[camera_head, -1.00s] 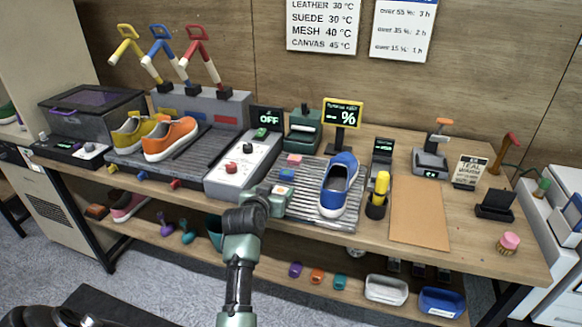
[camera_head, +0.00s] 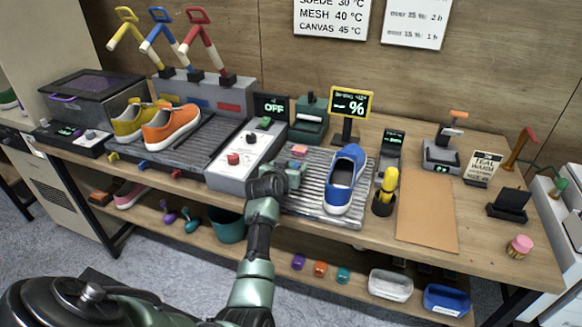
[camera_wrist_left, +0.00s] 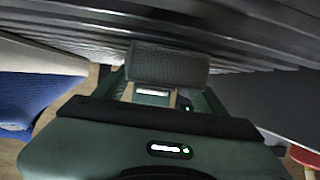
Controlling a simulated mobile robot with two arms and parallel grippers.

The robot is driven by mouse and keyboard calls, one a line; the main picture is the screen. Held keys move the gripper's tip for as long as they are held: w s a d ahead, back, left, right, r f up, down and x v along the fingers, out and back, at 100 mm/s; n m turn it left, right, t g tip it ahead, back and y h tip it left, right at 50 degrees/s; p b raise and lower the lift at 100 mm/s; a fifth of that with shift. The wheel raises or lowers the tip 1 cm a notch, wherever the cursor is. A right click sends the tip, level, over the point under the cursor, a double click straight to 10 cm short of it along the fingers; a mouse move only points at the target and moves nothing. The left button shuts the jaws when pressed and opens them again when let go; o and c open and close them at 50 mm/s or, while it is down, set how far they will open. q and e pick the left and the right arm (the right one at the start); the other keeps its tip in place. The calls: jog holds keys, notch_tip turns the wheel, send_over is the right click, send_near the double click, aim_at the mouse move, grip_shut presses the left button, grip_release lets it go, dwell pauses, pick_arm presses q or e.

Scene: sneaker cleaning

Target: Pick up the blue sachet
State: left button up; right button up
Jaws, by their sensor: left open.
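My left gripper (camera_head: 291,170) is over the left part of the ridged metal tray (camera_head: 325,208), left of the blue sneaker (camera_head: 344,180). It is open. The blue sachet cannot be made out now in the head view; the gripper covers the spot where it lay. A pink sachet (camera_head: 299,149) lies just beyond the gripper. In the left wrist view a dark padded finger (camera_wrist_left: 168,66) is close to the ridged tray, and I cannot tell a sachet between the fingers. My right gripper is not in view.
A grey control box (camera_head: 247,158) with red and black knobs stands left of the gripper. A yellow-handled tool (camera_head: 387,188) and a brown mat (camera_head: 428,212) are to the right. A percent display (camera_head: 350,104) stands behind the tray.

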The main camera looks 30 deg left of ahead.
pick_arm(q)
jog(key=shift+w, duration=0.1)
jog(key=c, duration=1.4)
